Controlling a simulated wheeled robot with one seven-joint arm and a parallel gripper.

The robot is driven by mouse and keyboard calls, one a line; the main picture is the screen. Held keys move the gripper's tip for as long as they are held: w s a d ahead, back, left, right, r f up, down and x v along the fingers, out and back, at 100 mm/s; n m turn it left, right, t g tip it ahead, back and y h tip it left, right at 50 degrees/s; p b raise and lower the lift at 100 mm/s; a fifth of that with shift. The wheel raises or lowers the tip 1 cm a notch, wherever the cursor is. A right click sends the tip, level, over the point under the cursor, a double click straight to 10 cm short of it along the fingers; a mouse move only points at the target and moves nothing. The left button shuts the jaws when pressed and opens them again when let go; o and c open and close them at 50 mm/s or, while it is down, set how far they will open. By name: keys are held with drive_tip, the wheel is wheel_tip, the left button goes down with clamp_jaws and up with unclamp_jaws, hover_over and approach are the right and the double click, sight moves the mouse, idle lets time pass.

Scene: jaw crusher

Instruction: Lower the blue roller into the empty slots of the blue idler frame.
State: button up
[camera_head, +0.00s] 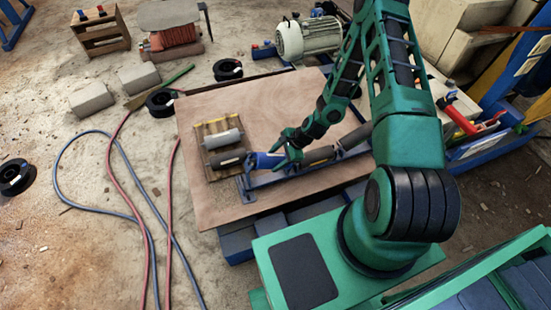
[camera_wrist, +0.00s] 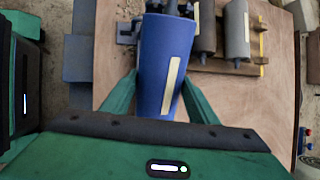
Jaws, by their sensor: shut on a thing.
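The blue roller (camera_head: 266,160) is held in my gripper (camera_head: 286,149). In the wrist view the blue roller (camera_wrist: 163,60), with a cream strip along it, stretches away between the green fingers of my gripper (camera_wrist: 158,98). The blue idler frame (camera_head: 268,180) lies across the wooden board. Dark rollers (camera_head: 319,156) sit in its middle and right parts. In the head view the roller appears over the frame's left part, near the left end bracket (camera_head: 244,188). Its height above the slots cannot be told. In the wrist view the roller hides most of the frame.
A slatted wooden rack (camera_head: 213,171) with a grey roller (camera_head: 222,140) and a dark roller (camera_head: 230,158) stands just left of the held roller. The wooden board (camera_head: 205,206) is clear in front and behind. A motor (camera_head: 308,38) stands behind; hoses lie on the ground at left.

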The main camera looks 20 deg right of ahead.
drive_tip(key=shift+a+f, duration=0.45)
drive_tip(key=shift+f, duration=0.2)
drive_tip(key=o, duration=1.9)
drive_tip(key=shift+c, duration=0.2)
drive_tip(key=shift+d, duration=0.1)
drive_tip(key=v, duration=1)
drive_tip(key=shift+d+r, duration=0.15)
drive_tip(key=shift+r, duration=0.1)
